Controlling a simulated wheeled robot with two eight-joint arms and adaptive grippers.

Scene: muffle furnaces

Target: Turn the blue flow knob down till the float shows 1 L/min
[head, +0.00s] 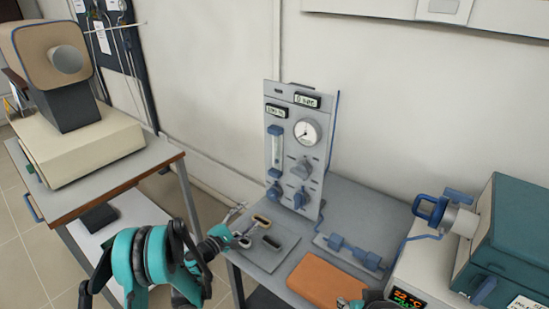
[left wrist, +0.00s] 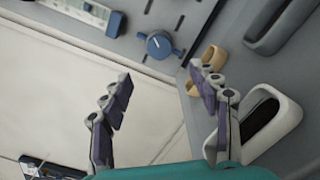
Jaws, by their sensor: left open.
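The grey gas panel (head: 298,150) stands upright against the wall. Its clear flow tube (head: 276,152) is on the left side, with the blue flow knob (head: 274,192) below it. The float is too small to read. In the left wrist view the flow knob (left wrist: 159,44) has a white mark and is ahead of the fingers, not touched. The lower end of the flow tube (left wrist: 88,10) also shows there. My left gripper (head: 243,225) is open and empty, below and left of the panel. Its two fingers (left wrist: 160,84) are spread apart.
A second blue knob (head: 300,197) sits right of the flow knob. A round gauge (head: 307,132) is above. A grey tray (head: 264,252) with handled tools lies below my left gripper. An orange block (head: 318,279) and a teal furnace (head: 510,245) are further right.

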